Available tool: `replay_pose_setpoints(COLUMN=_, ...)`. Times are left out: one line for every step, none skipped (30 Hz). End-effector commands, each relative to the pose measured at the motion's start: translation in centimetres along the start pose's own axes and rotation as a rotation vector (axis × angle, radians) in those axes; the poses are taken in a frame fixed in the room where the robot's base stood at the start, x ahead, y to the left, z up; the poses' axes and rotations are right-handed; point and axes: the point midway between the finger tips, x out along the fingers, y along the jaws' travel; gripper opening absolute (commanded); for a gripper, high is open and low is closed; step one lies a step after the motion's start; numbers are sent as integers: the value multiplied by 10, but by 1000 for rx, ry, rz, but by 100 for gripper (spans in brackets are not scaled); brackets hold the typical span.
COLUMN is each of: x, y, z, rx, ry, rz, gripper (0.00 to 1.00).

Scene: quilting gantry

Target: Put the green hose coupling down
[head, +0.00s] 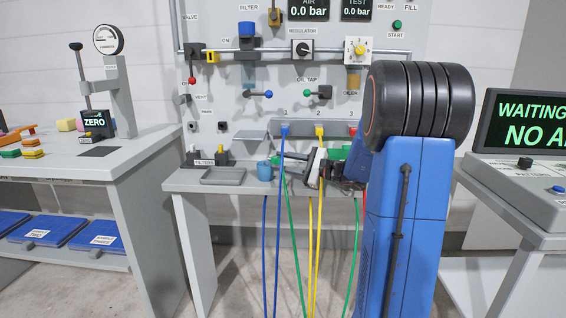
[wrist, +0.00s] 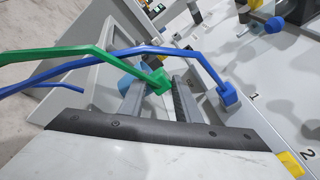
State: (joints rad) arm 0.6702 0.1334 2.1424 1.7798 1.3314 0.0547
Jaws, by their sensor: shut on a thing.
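The green hose coupling (wrist: 160,84) is between the two fingers of my gripper (wrist: 162,88) in the wrist view, with its green hose (wrist: 60,53) running off to the left. The gripper is shut on it. In the head view my gripper (head: 291,156) is in front of the panel, above the narrow grey bench (head: 190,183). The green hose (head: 293,240) hangs down past the bench front.
A blue coupling (wrist: 228,94) sits at port 1 and a yellow one (wrist: 290,164) at port 2. A blue hose crosses near my fingers. A shallow grey tray (head: 222,177) and a blue cup (head: 265,171) stand on the bench to the left.

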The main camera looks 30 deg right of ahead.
Motion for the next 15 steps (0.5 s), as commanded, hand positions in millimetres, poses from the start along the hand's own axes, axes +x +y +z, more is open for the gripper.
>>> replay_pose_setpoints(x=0, y=1, z=-1, rx=1, ry=0, rz=0, gripper=3)
replay_pose_setpoints(x=0, y=2, z=-2, rx=1, ry=0, rz=0, gripper=3)
replay_pose_setpoints(x=0, y=2, z=-2, rx=1, ry=0, rz=0, gripper=3)
replay_pose_setpoints(x=0, y=3, z=-3, rx=1, ry=0, rz=0, gripper=3)
replay_pose_setpoints(x=0, y=3, z=-3, rx=1, ry=0, rz=0, gripper=3)
replay_pose_setpoints(x=0, y=4, z=-4, rx=1, ry=0, rz=0, gripper=32)
replay_pose_setpoints(x=0, y=3, z=-3, rx=1, ry=0, rz=0, gripper=39)
replay_pose_setpoints(x=0, y=3, z=-3, rx=1, ry=0, rz=0, gripper=47)
replay_pose_setpoints(x=0, y=3, z=-3, rx=1, ry=0, rz=0, gripper=49)
replay_pose_setpoints(x=0, y=3, z=-3, rx=1, ry=0, rz=0, gripper=49)
replay_pose_setpoints(x=0, y=3, z=-3, rx=1, ry=0, rz=0, gripper=49)
replay_pose_setpoints(x=0, y=3, z=-3, rx=1, ry=0, rz=0, gripper=49)
replay_pose_setpoints(x=0, y=3, z=-3, rx=1, ry=0, rz=0, gripper=49)
replay_pose_setpoints(x=0, y=3, z=-3, rx=1, ry=0, rz=0, gripper=49)
replay_pose_setpoints(x=0, y=3, z=-3, rx=0, ry=0, rz=0, gripper=49)
